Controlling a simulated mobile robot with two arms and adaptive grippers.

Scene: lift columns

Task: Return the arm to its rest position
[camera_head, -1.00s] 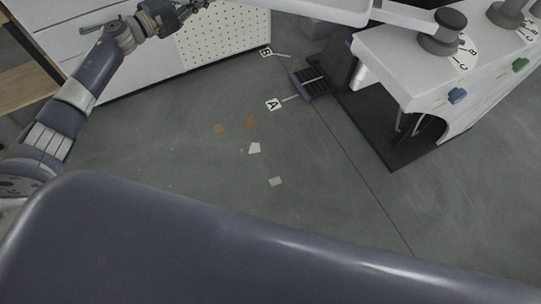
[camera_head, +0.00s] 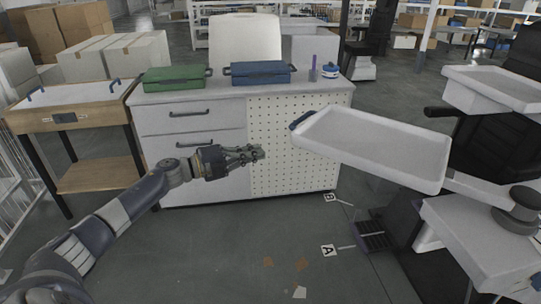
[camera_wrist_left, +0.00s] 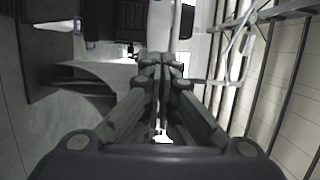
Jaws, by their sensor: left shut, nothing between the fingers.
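My left arm comes in from the lower left of the head view. It reaches forward over the floor, in front of the white cabinet (camera_head: 300,180). My left gripper (camera_head: 258,152) is shut and empty, pointing to the right in front of the cabinet's perforated panel. In the left wrist view the gripper's fingers (camera_wrist_left: 162,75) are together in the middle of the picture. The gripper appears apart from the white tray (camera_head: 375,145) to its right. My right gripper does not show.
A green case (camera_head: 175,78) and a blue case (camera_head: 260,73) lie on the cabinet. A wooden-framed table (camera_head: 70,115) stands at the left. A white pedestal unit with a grey knob (camera_head: 515,207) is at the lower right. Floor signs A (camera_head: 328,251) and B (camera_head: 330,198) lie near a pedal.

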